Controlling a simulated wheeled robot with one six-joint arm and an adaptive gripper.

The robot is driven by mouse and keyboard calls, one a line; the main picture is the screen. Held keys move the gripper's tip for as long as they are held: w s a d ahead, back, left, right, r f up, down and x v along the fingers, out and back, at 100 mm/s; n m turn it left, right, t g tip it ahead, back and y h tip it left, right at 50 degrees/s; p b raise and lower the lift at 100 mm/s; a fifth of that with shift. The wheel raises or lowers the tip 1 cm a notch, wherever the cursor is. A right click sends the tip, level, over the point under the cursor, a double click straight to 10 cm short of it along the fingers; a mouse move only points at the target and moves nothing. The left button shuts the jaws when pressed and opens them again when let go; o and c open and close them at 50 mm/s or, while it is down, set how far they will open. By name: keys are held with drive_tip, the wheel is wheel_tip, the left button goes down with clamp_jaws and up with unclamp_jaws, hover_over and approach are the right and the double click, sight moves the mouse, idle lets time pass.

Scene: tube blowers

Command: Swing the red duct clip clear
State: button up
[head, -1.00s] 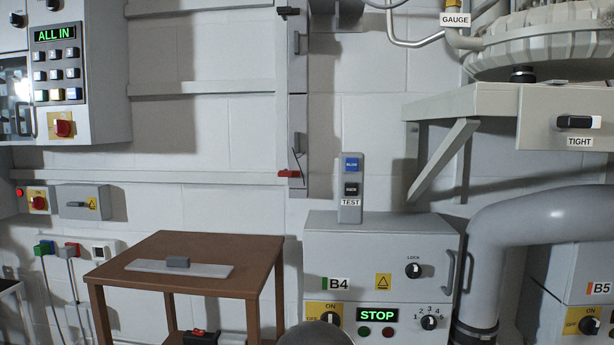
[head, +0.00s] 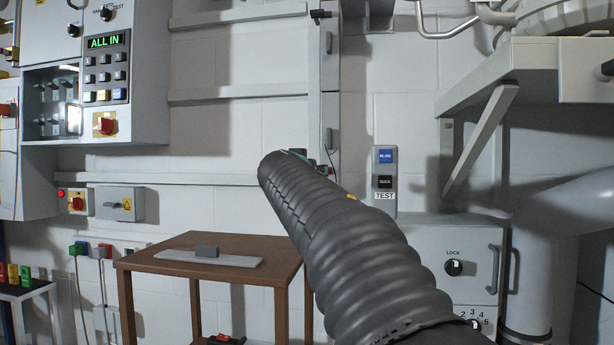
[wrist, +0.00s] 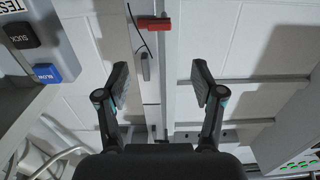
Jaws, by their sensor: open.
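The red duct clip (wrist: 154,23) shows in the wrist view as a small red bar lying across the grey vertical duct (wrist: 151,97). A thin dark cord curves beside it. My gripper (wrist: 160,82) is open and empty. Its two fingers stand on either side of the duct in that picture, and the clip is beyond the fingertips, apart from them.
A black clip (head: 319,14) sits higher on the duct. The TEST button box (head: 385,180) is right of the duct in the head view. A brown table (head: 170,268) with a grey plate stands below left. A shelf bracket (head: 480,140) juts out at the right.

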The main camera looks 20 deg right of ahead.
drive_tip(key=p+x, duration=0.3)
drive_tip(key=x, duration=1)
drive_tip(key=shift+w+d+p, duration=0.2)
drive_tip(key=shift+p, duration=0.15)
drive_tip(key=c, duration=1.1)
